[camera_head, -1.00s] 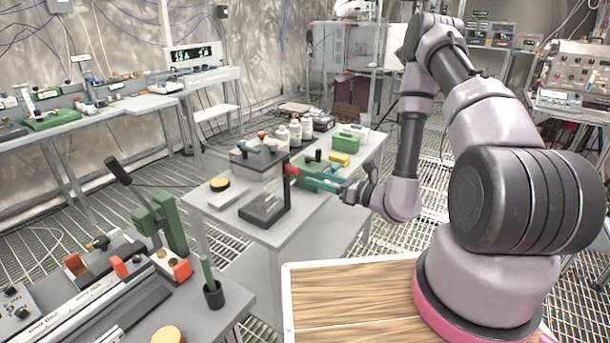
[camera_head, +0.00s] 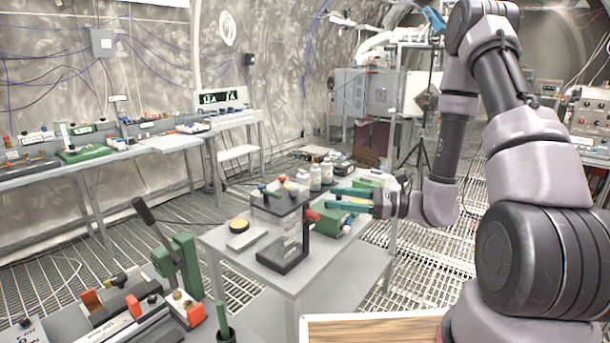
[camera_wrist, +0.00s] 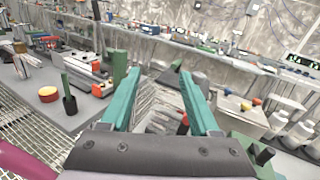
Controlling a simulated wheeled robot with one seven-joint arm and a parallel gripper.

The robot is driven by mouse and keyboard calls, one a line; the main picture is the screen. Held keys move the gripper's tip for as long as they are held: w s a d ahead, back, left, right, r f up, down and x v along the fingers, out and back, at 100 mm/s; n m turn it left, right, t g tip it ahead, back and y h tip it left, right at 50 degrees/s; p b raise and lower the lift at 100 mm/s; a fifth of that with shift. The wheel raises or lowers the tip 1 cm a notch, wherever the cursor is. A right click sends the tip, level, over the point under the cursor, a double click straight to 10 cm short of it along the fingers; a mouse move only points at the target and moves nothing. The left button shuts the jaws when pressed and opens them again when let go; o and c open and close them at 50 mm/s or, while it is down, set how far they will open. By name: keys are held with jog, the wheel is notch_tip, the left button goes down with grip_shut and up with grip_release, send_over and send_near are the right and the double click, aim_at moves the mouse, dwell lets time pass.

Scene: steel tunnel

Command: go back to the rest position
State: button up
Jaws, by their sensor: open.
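My gripper (camera_head: 347,199) has teal fingers and hangs over the right side of the grey middle table (camera_head: 227,266), pointing left. In the wrist view the two fingers of my gripper (camera_wrist: 158,88) stand wide apart with nothing held between them.
White bottles (camera_head: 315,177) and a green box (camera_head: 329,222) stand on the middle table. A front-left bench holds a green lever press (camera_head: 187,265) and a green rod in a dark cup (camera_head: 224,325). A long bench (camera_head: 150,147) lines the wall. Grated floor is free between them.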

jog(key=s+d+r+n+g+h, duration=0.2)
jog(key=s+r+n+g+h, duration=0.45)
jog(key=s+r+n, duration=0.4)
jog(key=s+d+r+n+t+h, duration=0.3)
jog(key=d+r+n+t+h, duration=0.2)
jog(key=d+r+t+h, duration=0.4)
jog(key=d+r, duration=0.3)
jog(key=r, duration=0.2)
jog(key=shift+d+r, duration=0.2)
jog(key=shift+d, duration=0.05)
dwell(2.4)
